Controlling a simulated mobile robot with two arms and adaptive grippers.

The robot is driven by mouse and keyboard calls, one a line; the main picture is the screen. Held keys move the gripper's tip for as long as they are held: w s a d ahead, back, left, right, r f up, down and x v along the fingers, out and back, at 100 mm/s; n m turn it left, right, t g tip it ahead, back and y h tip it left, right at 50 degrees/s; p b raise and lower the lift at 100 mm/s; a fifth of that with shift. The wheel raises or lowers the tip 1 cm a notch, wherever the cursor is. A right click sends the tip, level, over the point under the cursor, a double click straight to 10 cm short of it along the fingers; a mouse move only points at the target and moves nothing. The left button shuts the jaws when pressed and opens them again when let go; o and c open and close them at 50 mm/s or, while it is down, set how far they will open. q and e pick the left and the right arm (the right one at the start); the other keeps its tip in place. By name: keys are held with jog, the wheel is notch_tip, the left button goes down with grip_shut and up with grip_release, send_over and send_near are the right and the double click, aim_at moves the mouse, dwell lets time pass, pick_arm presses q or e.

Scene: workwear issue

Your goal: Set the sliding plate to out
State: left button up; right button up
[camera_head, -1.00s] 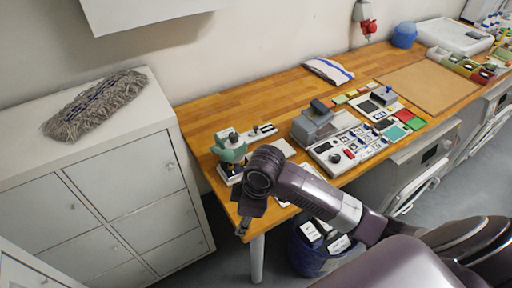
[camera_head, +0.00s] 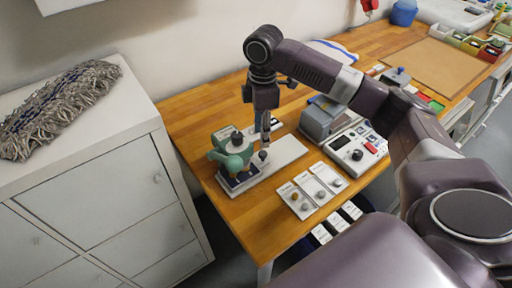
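My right gripper (camera_head: 266,140) points down just above the dark knob. Its fingers look close together and overlap, so their opening and any contact with the knob are unclear. My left gripper is not in view.
Three small white panels with knobs (camera_head: 313,190) lie near the front edge. A grey device (camera_head: 320,118) and a control panel (camera_head: 358,145) stand to the right. A cabinet with a mop head (camera_head: 58,105) is at left. My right arm crosses above the table.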

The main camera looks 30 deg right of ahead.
aim_at(263, 153)
jog(key=f, duration=0.1)
jog(key=s+f+p, duration=0.1)
jog(key=f, duration=0.2)
jog(key=shift+s+f, duration=0.25)
jog(key=shift+s, duration=0.05)
jog(key=shift+w+f+p, duration=0.15)
jog(key=shift+f, duration=0.35)
jog(key=shift+w+f+p, duration=0.15)
jog(key=shift+f, duration=0.5)
jog(key=shift+s, duration=0.1)
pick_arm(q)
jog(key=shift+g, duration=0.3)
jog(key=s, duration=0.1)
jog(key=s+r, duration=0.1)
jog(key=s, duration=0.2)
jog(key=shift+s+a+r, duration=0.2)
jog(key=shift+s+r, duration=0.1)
pick_arm(e)
grip_shut()
